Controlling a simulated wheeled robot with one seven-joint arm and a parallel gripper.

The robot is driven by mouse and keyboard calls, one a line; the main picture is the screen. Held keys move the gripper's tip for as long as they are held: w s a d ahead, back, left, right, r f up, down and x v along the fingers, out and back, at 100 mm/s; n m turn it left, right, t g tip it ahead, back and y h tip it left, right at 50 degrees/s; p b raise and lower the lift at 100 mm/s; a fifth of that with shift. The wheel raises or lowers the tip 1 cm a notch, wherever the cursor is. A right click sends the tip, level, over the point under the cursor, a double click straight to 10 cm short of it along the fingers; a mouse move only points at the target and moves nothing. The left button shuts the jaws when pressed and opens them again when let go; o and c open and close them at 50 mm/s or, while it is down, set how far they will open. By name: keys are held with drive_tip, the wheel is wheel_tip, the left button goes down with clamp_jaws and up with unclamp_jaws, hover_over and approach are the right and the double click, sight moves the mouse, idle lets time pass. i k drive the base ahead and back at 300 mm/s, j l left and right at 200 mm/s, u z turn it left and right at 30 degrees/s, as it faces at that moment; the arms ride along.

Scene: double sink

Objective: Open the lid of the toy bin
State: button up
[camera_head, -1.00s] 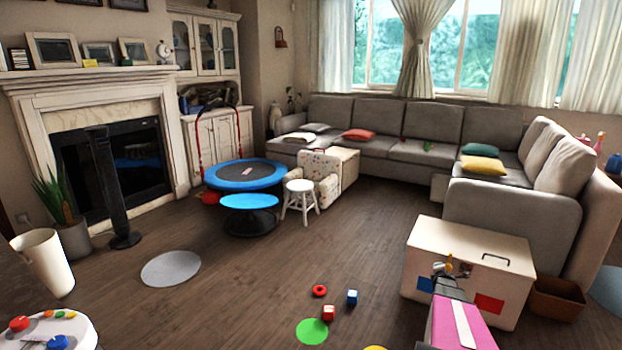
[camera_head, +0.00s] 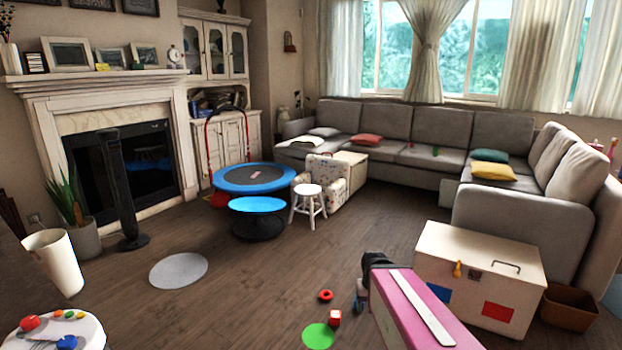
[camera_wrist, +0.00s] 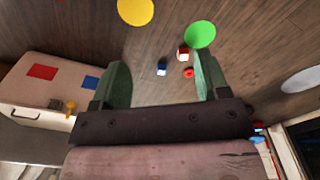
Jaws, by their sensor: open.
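The toy bin (camera_head: 475,312) is a cream box at the right of the head view, with red and blue squares on its front. Its lid (camera_head: 455,240) is shut, with a dark handle (camera_head: 506,267) near the right end. A small orange figure (camera_head: 457,269) is at the front of the lid. My gripper (camera_wrist: 162,80) is open and empty, its two green fingers wide apart over the floor. In the head view, my gripper is left of the bin, apart from it. In the wrist view, the bin (camera_wrist: 62,90) shows at the left, beside the fingers.
A red ring (camera_head: 326,295), a red block (camera_head: 335,317) and a green disc (camera_head: 318,336) lie on the floor left of my arm. A brown basket (camera_head: 570,308) stands right of the bin. The sofa (camera_head: 520,215) is behind it. Open floor lies to the left.

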sight(520, 262)
drive_tip(key=l+z, duration=0.7)
drive_tip(key=i+l+z, duration=0.1)
drive_tip(key=l+z, duration=0.25)
drive_tip(key=l, duration=0.1)
